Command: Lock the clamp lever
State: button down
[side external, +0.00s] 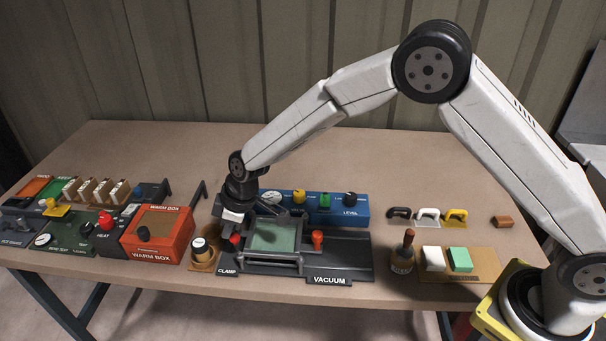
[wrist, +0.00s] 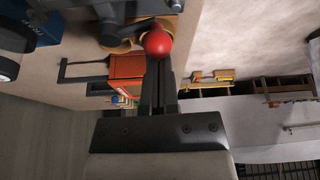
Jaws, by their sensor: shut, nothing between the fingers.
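The clamp lever's red ball knob (side external: 235,239) is at the left end of the dark vacuum fixture (side external: 352,262), near the CLAMP label. My gripper (side external: 231,228) points down right at this knob. In the wrist view, my shut, empty fingers (wrist: 160,68) end at the red knob (wrist: 157,42), which overlaps their tips. I cannot tell whether they touch it. The lever's arm is mostly hidden, so its angle is unclear. A second red knob (side external: 317,238) stands upright right of the framed greenish plate (side external: 274,236).
A blue box with knobs (side external: 335,208) stands close behind the fixture. A wooden-handled brush (side external: 404,253) stands to the right. The back of the table is clear.

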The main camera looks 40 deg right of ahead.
jog(key=shift+s+d+n+g, duration=0.2)
jog(key=shift+d+n+g, duration=0.15)
jog(key=shift+n, duration=0.5)
jog(key=shift+s+d+n+g, duration=0.2)
jog(key=shift+d+n+g, duration=0.1)
jog(key=shift+n, duration=0.55)
jog(key=n, duration=0.1)
jog(key=d+n, duration=0.1)
jog(key=n+g+y, duration=0.1)
jog(key=shift+s+d+n, duration=0.2)
jog(key=shift+d+n, duration=0.1)
jog(key=shift+n, duration=0.1)
jog(key=d+n, duration=0.1)
jog(key=n+g, duration=0.1)
jog(key=n, duration=0.1)
jog(key=d+n+g, duration=0.1)
jog(key=n, duration=0.1)
jog(key=shift+w+d, duration=0.25)
jog(key=shift+d, duration=0.05)
jog(key=shift+a, duration=0.1)
jog(key=a+r, duration=0.1)
jog(key=s+a+r, duration=0.1)
jog(key=a, duration=0.1)
jog(key=shift+s+a, duration=0.1)
jog(key=shift+a, duration=0.05)
jog(key=v, duration=0.9)
jog(key=shift+r, duration=0.2)
